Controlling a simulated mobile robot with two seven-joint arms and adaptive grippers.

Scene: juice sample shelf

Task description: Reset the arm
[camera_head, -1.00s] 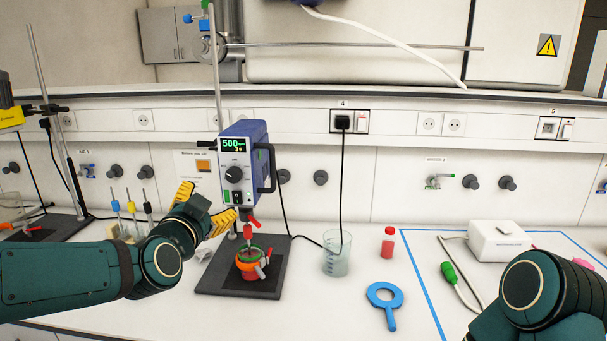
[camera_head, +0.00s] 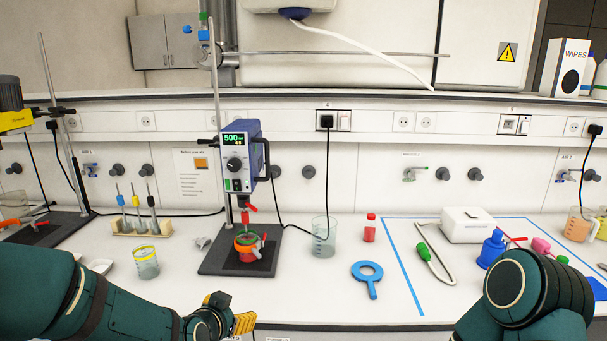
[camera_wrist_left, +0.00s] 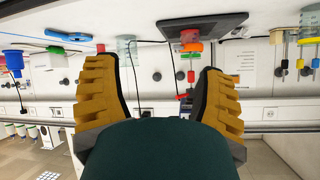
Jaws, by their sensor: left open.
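My left gripper (camera_head: 232,318) is low at the front of the bench, below the overhead stirrer (camera_head: 239,158), with its yellow fingers small in the head view. In the left wrist view, which is upside down, the two yellow fingers stand wide apart (camera_wrist_left: 158,65) with nothing between them. The gripper is open and empty, apart from the stirrer and the red vessel (camera_head: 247,248) on its dark base plate (camera_head: 212,262). My right arm comes in at the lower right. Its gripper is out of the head view.
A yellow-rimmed beaker (camera_head: 146,264) and a pipette stand (camera_head: 152,228) are on the left. A white device (camera_head: 468,226) sits inside blue tape lines.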

